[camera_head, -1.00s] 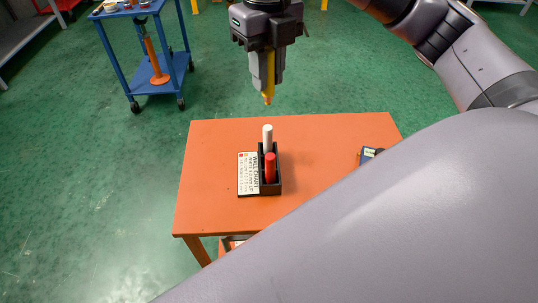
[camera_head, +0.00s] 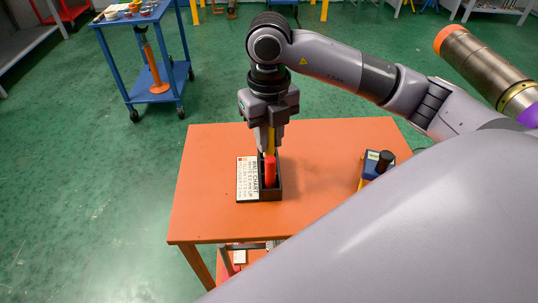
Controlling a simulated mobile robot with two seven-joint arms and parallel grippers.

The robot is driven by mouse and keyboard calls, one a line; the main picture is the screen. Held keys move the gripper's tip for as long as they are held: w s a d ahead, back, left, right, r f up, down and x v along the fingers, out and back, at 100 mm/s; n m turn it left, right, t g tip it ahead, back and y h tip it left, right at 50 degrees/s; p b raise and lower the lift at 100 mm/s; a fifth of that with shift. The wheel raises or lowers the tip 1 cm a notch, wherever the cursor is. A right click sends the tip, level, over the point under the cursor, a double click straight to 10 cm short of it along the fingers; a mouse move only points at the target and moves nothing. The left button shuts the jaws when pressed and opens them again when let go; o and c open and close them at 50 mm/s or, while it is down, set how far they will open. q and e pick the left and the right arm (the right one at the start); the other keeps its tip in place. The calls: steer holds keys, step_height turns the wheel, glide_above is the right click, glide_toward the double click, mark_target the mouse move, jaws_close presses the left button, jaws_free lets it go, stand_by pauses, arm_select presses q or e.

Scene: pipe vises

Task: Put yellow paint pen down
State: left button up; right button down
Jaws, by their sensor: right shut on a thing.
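The yellow paint pen (camera_head: 271,141) is between the fingers of my right gripper (camera_head: 269,150), which is shut on it and points straight down. The gripper is over the back of a black pen holder (camera_head: 277,189) on the orange table. The pen's lower end is hidden behind a red pen (camera_head: 269,172) standing upright at the holder's front. I cannot tell whether the yellow pen is inside a slot. A white pen (camera_head: 263,153) shows only as a sliver beside the fingers. A white weld chart label (camera_head: 246,179) lies along the holder's left side. My left gripper is not in view.
A blue cart (camera_head: 155,92) stands at the back left. My arm covers the lower right.

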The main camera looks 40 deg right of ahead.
mark_target(269, 154)
step_height(269, 154, down, 5)
steer(key=shift+f, duration=0.15)
stand_by(0.3)
steer(key=shift+f, duration=0.2)
steer(key=c, duration=1)
jaws_free()
steer(key=shift+r, duration=0.1)
